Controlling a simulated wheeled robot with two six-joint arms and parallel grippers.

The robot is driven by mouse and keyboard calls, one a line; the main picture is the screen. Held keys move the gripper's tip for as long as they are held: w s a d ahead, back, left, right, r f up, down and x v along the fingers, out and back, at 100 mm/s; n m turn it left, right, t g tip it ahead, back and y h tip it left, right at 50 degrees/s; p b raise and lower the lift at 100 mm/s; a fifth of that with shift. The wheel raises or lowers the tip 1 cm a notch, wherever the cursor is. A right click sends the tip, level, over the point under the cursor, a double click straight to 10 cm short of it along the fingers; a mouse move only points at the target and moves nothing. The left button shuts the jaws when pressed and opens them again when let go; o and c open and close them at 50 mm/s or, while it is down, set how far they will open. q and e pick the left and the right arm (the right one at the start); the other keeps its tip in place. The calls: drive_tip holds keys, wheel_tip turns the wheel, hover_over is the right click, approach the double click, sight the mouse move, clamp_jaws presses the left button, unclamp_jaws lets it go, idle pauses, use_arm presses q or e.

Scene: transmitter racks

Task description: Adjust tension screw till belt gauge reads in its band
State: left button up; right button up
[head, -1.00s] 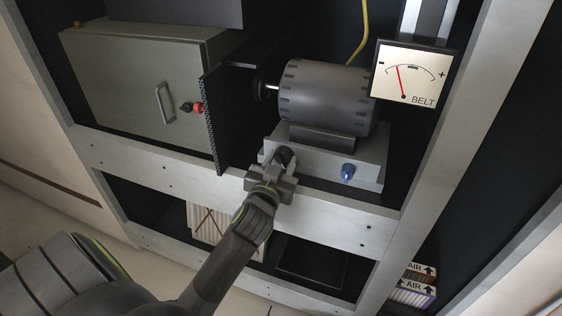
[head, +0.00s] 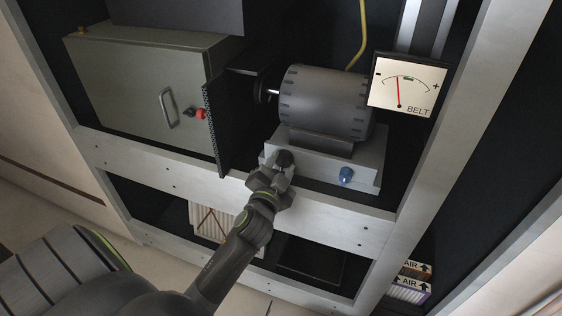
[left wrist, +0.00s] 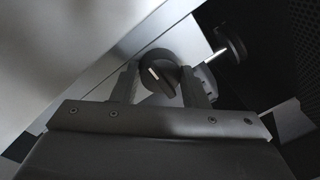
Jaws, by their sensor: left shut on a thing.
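The tension screw's black knob (head: 284,158) is on the left of the light grey base under the motor. My left gripper (head: 279,167) is shut on it. In the left wrist view the knob (left wrist: 159,73), with a white pointer line, sits between the two fingers of the gripper (left wrist: 160,84). The belt gauge (head: 408,86) hangs to the right of the motor. Its red needle is nearly upright, leaning slightly left toward the minus side. The needle tip is left of the short green band at the top of the scale. My right gripper is not in view.
The grey motor (head: 325,103) stands above the base, with a black perforated guard (head: 226,120) to its left. A grey cabinet (head: 135,85) with a red-and-black switch (head: 197,113) is farther left.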

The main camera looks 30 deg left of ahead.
use_arm(q)
drive_tip(key=shift+r+m+p, duration=0.1)
drive_tip(key=shift+m+p, duration=0.2)
drive_tip(key=shift+m, duration=0.8)
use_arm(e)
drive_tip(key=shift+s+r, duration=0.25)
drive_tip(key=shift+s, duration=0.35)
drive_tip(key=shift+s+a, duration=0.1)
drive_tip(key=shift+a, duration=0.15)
use_arm(q)
drive_tip(key=o, duration=1)
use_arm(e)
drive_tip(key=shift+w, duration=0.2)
